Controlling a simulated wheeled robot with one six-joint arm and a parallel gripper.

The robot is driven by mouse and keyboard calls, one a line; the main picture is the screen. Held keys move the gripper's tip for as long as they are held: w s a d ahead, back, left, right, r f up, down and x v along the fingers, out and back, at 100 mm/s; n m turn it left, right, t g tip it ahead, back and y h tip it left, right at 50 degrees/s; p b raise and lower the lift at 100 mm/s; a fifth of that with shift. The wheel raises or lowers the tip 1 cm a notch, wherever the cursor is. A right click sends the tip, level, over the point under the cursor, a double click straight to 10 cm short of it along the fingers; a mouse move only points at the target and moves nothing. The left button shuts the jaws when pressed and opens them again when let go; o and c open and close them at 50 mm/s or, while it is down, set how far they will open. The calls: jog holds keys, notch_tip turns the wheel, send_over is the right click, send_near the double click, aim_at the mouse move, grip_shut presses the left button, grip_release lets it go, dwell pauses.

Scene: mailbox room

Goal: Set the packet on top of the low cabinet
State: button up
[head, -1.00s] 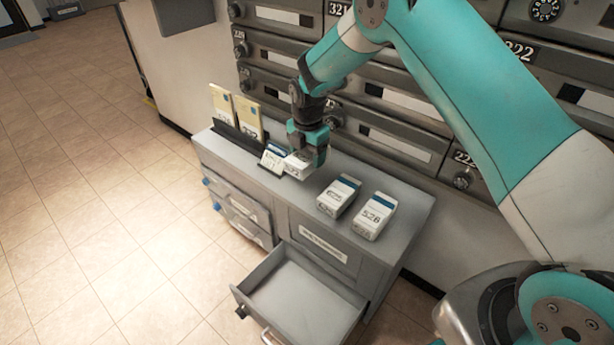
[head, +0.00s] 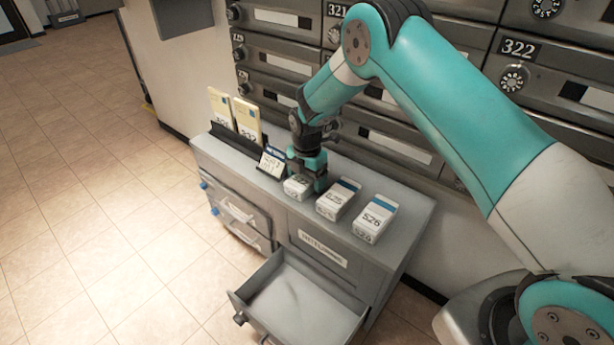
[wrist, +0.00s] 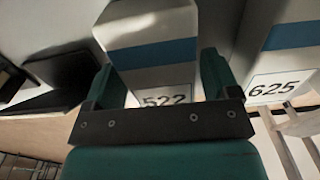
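The packet (head: 297,187) is a white box with a blue band, held under my gripper (head: 307,176) at the top of the low grey cabinet (head: 408,215). In the wrist view the packet (wrist: 155,60) shows the number 522 and sits between the two teal fingers of my gripper (wrist: 165,85). The fingers lie against its sides. The packet is at or very near the cabinet top; I cannot tell whether it touches. My gripper hides part of it in the head view.
Two similar packets, one marked 625 (head: 338,199) and one marked 526 (head: 374,219), stand to the right. A small sign (head: 271,163) and a black rack (head: 240,147) with tall cards are to the left. An empty drawer (head: 300,312) is open below. Mailboxes line the wall behind.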

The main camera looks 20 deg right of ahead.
jog(key=shift+o, duration=0.5)
notch_tip(320, 180, up, 12)
jog(key=p, duration=0.3)
notch_tip(320, 180, up, 8)
jog(key=m, duration=0.3)
send_over(307, 176)
jog(key=s+a, duration=0.2)
jog(key=s, duration=0.2)
jog(key=s+r+m+y, duration=0.1)
jog(key=s+r+m, duration=0.3)
jog(key=s, duration=0.6)
jog(key=s+a+r+m+y, duration=0.1)
jog(key=s+r+m, duration=0.4)
jog(key=s, duration=0.6)
jog(key=s+a+r+m+y, duration=0.1)
jog(key=s+r+m, duration=0.3)
jog(key=s, duration=0.6)
jog(key=shift+s+r+m+y, duration=0.35)
jog(key=shift+m+y, duration=0.25)
jog(key=shift+m, duration=0.3)
jog(key=shift+w, duration=0.1)
jog(key=shift+c, duration=0.4)
